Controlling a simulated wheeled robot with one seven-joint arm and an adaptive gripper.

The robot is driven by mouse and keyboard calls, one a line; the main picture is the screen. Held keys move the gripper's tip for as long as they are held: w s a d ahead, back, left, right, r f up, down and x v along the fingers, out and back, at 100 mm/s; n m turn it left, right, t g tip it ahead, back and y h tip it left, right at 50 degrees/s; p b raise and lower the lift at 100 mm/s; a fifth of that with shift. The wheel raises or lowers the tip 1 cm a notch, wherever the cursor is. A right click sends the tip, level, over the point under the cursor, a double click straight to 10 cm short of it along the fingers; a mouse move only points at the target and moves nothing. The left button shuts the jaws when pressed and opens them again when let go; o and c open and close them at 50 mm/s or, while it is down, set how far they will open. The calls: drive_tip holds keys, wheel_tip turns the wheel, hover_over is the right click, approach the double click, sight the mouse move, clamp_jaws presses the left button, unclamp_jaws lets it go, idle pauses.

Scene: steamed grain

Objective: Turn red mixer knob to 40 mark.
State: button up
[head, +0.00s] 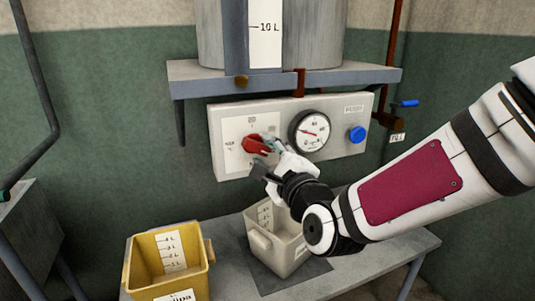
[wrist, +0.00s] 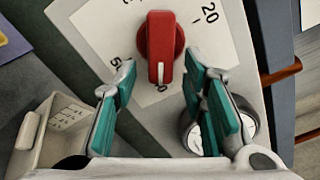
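The red mixer knob (head: 256,144) sits on a white dial plate on the grey wall panel. In the wrist view the knob (wrist: 160,42) is upright, and its white pointer line points down in the picture. The number 20 shows at upper right and partial digits show below and at lower left; I cannot read a 40. My gripper (head: 264,155) is at the knob in the head view and partly covers the dial. In the wrist view my gripper (wrist: 161,66) is open, its teal-padded fingers on either side of the knob's lower end, with gaps to it.
A round gauge (head: 309,131) and a blue button (head: 357,134) are right of the dial. A shelf (head: 190,88) with a metal tank is above. A white container (head: 260,242) and a yellow container (head: 140,265) stand on the table (head: 400,247) below.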

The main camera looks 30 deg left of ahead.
drive_tip(key=v, duration=0.7)
idle(0.4)
